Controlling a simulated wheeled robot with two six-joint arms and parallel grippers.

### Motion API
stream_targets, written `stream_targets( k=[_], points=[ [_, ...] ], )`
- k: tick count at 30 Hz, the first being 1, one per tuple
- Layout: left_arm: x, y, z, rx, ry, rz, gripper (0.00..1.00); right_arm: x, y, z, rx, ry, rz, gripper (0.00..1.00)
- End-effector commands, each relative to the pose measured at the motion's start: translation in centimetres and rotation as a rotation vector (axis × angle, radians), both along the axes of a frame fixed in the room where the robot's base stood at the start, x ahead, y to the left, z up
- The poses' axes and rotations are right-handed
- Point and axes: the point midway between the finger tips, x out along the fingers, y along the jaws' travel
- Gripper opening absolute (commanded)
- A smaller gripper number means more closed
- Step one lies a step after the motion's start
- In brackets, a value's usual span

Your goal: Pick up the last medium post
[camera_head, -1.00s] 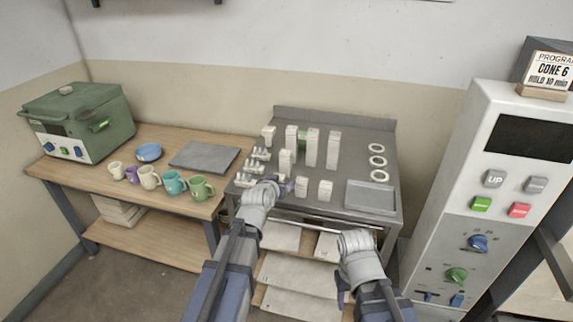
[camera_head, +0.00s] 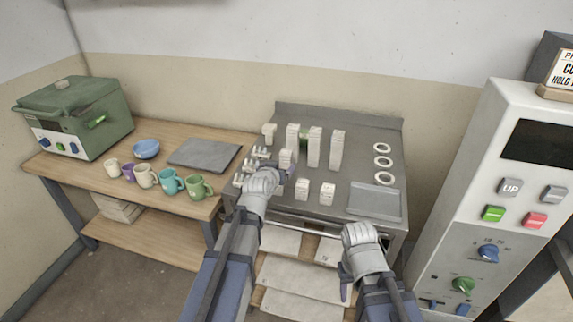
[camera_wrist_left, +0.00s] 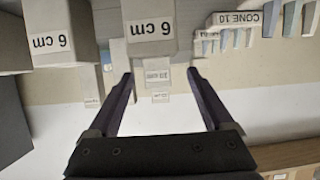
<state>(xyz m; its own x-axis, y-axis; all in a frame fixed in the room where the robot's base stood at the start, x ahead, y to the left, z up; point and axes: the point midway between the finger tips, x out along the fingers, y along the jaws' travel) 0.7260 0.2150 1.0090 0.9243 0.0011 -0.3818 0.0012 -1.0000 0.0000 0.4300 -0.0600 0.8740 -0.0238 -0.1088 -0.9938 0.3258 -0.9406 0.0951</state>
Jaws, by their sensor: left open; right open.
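A short white post (camera_head: 286,157) stands on the grey metal table (camera_head: 352,133), just beyond my left gripper (camera_head: 284,178). In the left wrist view, which is upside down, a post labelled 6 cm (camera_wrist_left: 150,28) stands in line with the gap between my open, empty fingers (camera_wrist_left: 161,70). Another post labelled 6 cm (camera_wrist_left: 60,32) is to its left there. Two short posts (camera_head: 302,189) (camera_head: 327,193) stand near the table front. Taller posts (camera_head: 314,147) stand behind. My right gripper (camera_head: 346,290) is low in front of the table; its fingers are partly hidden.
Small cones (camera_head: 261,153) stand left of the posts. White rings (camera_head: 383,161) and a grey tray (camera_head: 374,201) are at the right. A wooden table (camera_head: 235,140) with mugs (camera_head: 172,182) and a green kiln (camera_head: 85,118) is at the left. A control panel (camera_head: 490,220) stands right.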

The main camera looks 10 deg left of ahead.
Motion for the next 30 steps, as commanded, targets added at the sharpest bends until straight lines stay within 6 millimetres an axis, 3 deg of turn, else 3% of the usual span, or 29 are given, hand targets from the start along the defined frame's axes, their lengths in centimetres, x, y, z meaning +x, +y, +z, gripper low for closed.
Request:
stream_targets(
  k=[4, 13, 22, 30],
  points=[
    [1.8, 0.0, -0.9, 0.001, 0.0, -0.001, 0.85, 0.0, 0.0, -0.9, 0.0, 0.0, 0.0, 0.5],
    [2.8, -0.2, -1.3, 0.001, 0.0, -0.001, 0.85, 0.0, 0.0, -1.3, 0.0, 0.0, 0.0, 0.5],
    [6.6, -0.5, -3.0, 0.0, 0.0, 0.0, 0.85, 0.0, 0.0, -3.0, 0.0, 0.0, 0.0, 0.5],
    [6.7, -0.5, -2.9, 0.0, 0.0, 0.0, 0.83, 0.0, 0.0, -2.9, 0.0, 0.0, 0.0, 0.5]
  ],
)
